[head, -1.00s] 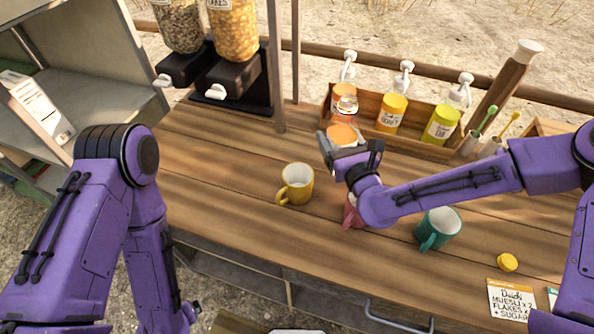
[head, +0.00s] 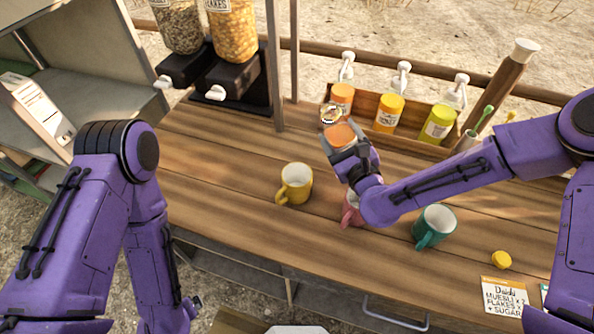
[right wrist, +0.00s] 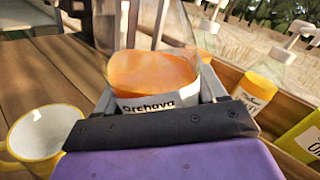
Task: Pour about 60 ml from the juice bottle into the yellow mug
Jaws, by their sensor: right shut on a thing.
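The juice bottle (head: 341,134) is clear, with orange juice in it and a label seen in the right wrist view (right wrist: 155,80). My right gripper (head: 345,150) is shut on it and holds it above the table, behind and right of the yellow mug (head: 295,184). The bottle's neck leans left in the head view; no stream of juice shows. The yellow mug stands upright on the table, also at the lower left of the right wrist view (right wrist: 42,135); its visible white inside shows no juice. My left gripper (head: 190,306) hangs low at the left, its fingers unclear.
A pink mug (head: 351,210), mostly behind my right arm, and a teal mug (head: 436,226) stand right of the yellow mug. A yellow cap (head: 501,260) and a card (head: 504,297) lie farther right. A wooden rack (head: 409,142) of pump bottles stands behind.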

